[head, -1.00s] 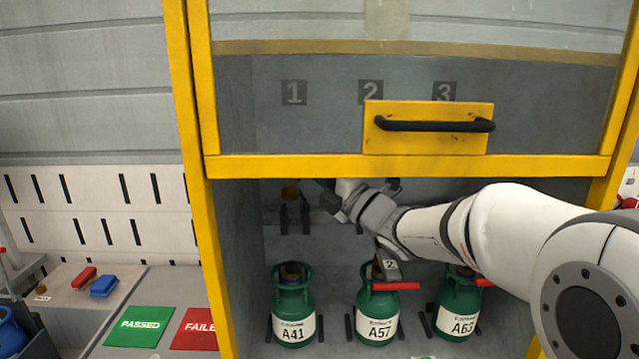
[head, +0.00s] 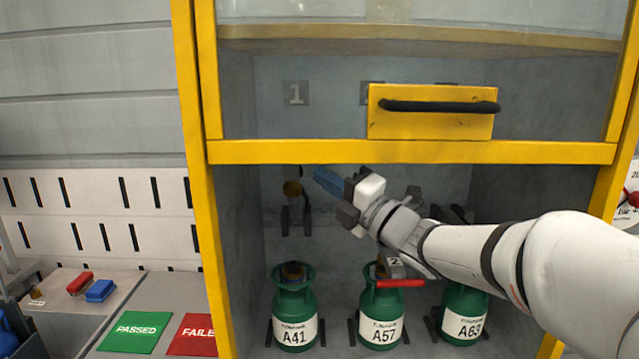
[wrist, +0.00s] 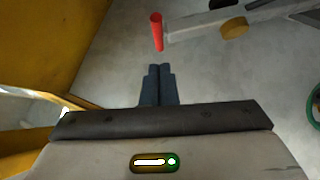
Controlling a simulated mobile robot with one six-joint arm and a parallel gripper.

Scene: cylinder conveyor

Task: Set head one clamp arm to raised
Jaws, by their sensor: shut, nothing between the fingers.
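Under the hood, a brass-coloured round pad (head: 292,188) shows above green cylinder A41 (head: 294,310) at head one. In the wrist view, a grey clamp arm (wrist: 200,24) carries a red handle (wrist: 157,32) and a brass pad (wrist: 233,27). My gripper (head: 322,177) is right of the head-one pad in the head view, its blue fingers pointing left, empty and shut. In the wrist view my fingertips (wrist: 160,70) lie together below the red handle, with a visible gap. The yellow hood bar hides the upper part of head one's clamp in the head view.
The yellow hood frame (head: 410,152) crosses above my arm, with a handle (head: 440,106). Cylinders A57 (head: 381,315) and A63 (head: 463,318) stand to the right. Head two's red handle (head: 400,284) is low over A57. Clear space lies between A41's top and the pad.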

